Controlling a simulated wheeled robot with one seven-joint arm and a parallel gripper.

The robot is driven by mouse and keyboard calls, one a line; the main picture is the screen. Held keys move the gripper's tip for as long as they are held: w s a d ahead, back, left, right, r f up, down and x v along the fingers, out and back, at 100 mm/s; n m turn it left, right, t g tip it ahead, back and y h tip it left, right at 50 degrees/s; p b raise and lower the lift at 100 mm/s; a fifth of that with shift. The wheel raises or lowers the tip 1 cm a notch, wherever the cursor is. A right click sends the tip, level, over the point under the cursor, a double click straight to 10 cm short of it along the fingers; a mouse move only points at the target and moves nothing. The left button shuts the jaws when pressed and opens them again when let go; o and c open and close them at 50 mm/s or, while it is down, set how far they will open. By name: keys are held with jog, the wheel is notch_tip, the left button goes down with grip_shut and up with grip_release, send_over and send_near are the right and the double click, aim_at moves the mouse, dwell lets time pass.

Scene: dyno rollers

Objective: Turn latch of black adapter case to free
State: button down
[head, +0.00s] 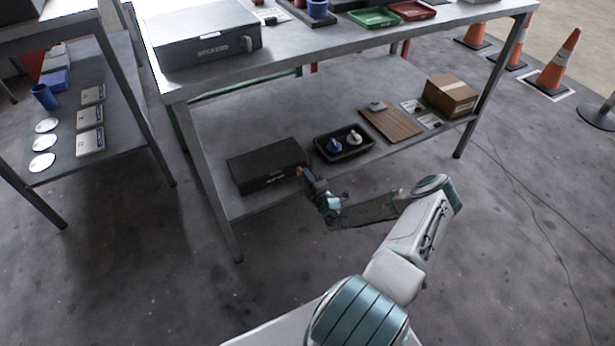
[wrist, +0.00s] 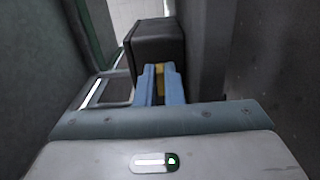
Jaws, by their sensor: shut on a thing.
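The black adapter case (head: 265,163) lies closed on the lower shelf of the bench, near its left end. Its yellow latch (head: 299,171) shows at the right end of the case front. My gripper (head: 304,173) is at that latch, reaching in from the front right. In the wrist view the case (wrist: 157,48) is straight ahead of the blue fingers (wrist: 160,84). The yellow latch (wrist: 160,75) is between the fingers, which are shut on it. The fingers hide part of the latch, and I cannot tell its exact angle.
A black tray (head: 326,157) with small items stands right of the case on the lower shelf (head: 222,128). A brown board (head: 390,124) and a cardboard box (head: 450,95) are farther right.

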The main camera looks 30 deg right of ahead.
jog(key=c, duration=1.5)
grip_release()
jog(key=shift+c, duration=0.2)
jog(key=s+p, duration=0.3)
jog(key=s, duration=1)
jog(key=shift+s+d, duration=0.2)
jog(key=shift+s, duration=0.2)
